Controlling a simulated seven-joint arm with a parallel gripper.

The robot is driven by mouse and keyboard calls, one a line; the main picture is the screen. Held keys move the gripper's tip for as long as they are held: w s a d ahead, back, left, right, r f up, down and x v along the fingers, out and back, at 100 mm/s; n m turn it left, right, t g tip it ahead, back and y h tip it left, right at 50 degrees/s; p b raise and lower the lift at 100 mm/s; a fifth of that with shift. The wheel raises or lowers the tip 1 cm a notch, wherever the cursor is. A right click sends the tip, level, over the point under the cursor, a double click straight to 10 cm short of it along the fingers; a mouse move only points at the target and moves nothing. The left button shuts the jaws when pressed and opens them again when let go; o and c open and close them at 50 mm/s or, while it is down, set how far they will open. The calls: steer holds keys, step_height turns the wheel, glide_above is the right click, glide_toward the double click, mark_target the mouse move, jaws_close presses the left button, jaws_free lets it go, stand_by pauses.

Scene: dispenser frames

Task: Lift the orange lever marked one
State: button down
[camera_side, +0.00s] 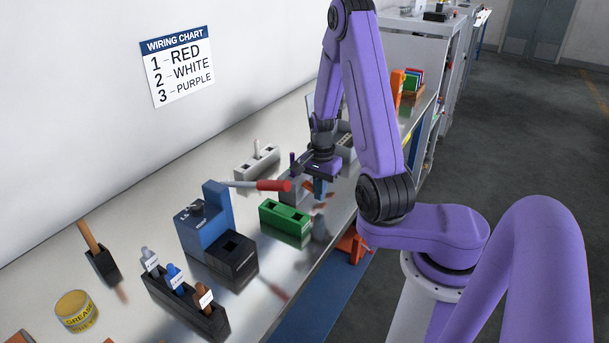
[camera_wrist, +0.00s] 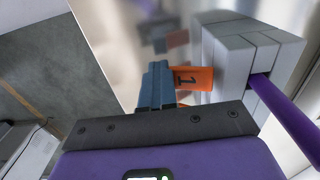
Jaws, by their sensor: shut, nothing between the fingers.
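The orange lever marked 1 (camera_wrist: 194,78) juts out from a grey block (camera_wrist: 250,48) in the wrist view. A purple lever (camera_wrist: 284,118) sticks out of the same block on another side. My gripper (camera_wrist: 157,84) is shut and empty, its blue-grey fingers right beside the orange lever's outer end. The fingers overlap that end in the picture; I cannot tell whether they touch it. In the side view my gripper (camera_side: 320,188) points down by the grey block, near the front edge of the bench. The orange lever is hard to make out there.
A green block (camera_side: 284,218) stands nearby on the shiny bench. A blue device (camera_side: 207,222) with a red-handled lever (camera_side: 272,185) stands to its left. A white block (camera_side: 257,160) is behind. A wiring chart (camera_side: 178,66) hangs on the wall.

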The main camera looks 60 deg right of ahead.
steer(key=shift+r, duration=0.6)
stand_by(0.6)
steer(key=shift+r, duration=0.95)
stand_by(0.9)
steer(key=shift+s, duration=0.8)
steer(key=shift+r, duration=2.5)
steer(key=shift+w, duration=0.1)
